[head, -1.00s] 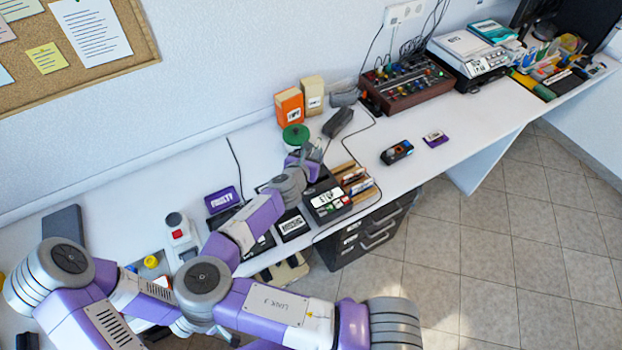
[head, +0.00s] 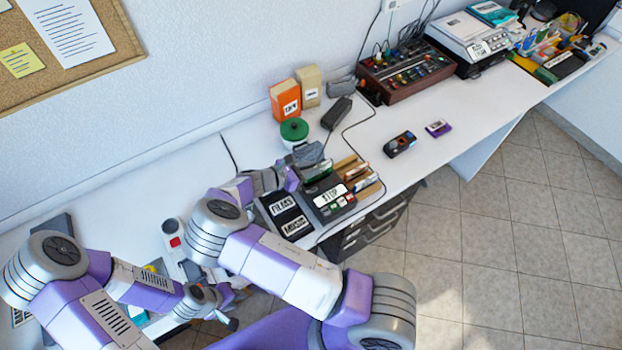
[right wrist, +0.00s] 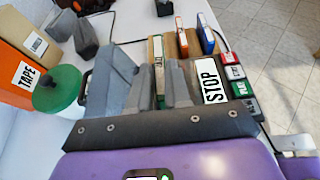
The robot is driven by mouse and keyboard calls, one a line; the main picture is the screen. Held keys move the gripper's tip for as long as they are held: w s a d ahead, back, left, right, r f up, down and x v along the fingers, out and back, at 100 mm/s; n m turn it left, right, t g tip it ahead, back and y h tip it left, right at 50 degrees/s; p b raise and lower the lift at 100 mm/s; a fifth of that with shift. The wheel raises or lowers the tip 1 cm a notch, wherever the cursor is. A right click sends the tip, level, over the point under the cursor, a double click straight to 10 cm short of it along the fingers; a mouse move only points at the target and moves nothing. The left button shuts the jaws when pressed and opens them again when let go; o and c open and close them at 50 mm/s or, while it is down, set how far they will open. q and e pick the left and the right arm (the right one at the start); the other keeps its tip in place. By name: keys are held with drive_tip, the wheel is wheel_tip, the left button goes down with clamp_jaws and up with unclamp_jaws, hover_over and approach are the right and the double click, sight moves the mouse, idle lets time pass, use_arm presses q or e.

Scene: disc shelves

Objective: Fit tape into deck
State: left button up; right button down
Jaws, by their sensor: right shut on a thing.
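The tape deck (head: 333,200) is a dark box with a big STOP label and small coloured buttons, on the table in the head view. Its labelled front also shows in the right wrist view (right wrist: 212,82). My right gripper (head: 308,158) is over the deck's back left side. In the right wrist view its grey fingers are shut on a thin tape (right wrist: 158,70) with a white edge label and some green. How deep the tape sits relative to the deck is hidden by the fingers. My left gripper (head: 228,308) is low at the table's front edge, away from the deck; its jaw state is unclear.
A wooden rack (head: 368,185) with several tapes stands right beside the deck. FILMS and MUSIC slots (head: 285,215) lie to its left. A green-lidded pot (head: 294,130), an orange TAPE box (head: 286,100) and a dark block (head: 337,113) stand behind. The table around the two small cassettes (head: 400,144) is mostly clear.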

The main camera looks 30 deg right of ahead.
sight(310, 181)
drive_tip(key=shift+f+b, duration=0.35)
drive_tip(key=shift+f, duration=2.2)
drive_tip(key=shift+f, duration=0.1)
drive_tip(key=c, duration=1.1)
unclamp_jaws()
drive_tip(key=v, duration=1.2)
drive_tip(key=shift+r+p, duration=0.2)
drive_tip(key=shift+p, duration=0.15)
